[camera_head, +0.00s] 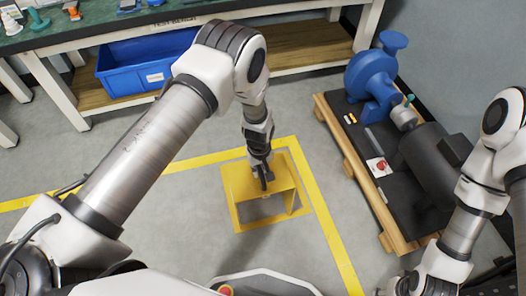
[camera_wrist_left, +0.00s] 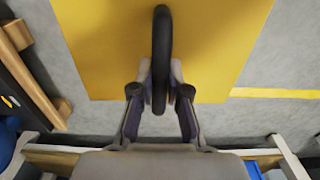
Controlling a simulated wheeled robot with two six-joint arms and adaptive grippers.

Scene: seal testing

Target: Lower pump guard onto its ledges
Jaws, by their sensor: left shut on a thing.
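The pump guard is a yellow sheet-metal cover (camera_head: 240,182) with an open side, in the middle of the head view. Its flat yellow top (camera_wrist_left: 100,45) fills much of the left wrist view, with a black bar handle (camera_wrist_left: 161,40) on it. My left gripper (camera_head: 263,180) is above the guard, its two fingers (camera_wrist_left: 160,90) closed around the handle. Whether the guard touches the floor is not clear. The blue pump (camera_head: 370,76) and dark motor (camera_head: 430,160) stand on a black base at right, apart from the guard. I cannot make out the ledges. My right gripper is out of view.
The pump's wooden pallet (camera_head: 349,162) stands on the floor at right, with a card bearing a red mark (camera_head: 379,167) on its base. Yellow floor tape (camera_head: 325,225) runs beside the guard. A workbench (camera_head: 130,32) with a blue bin (camera_head: 135,82) below stands behind.

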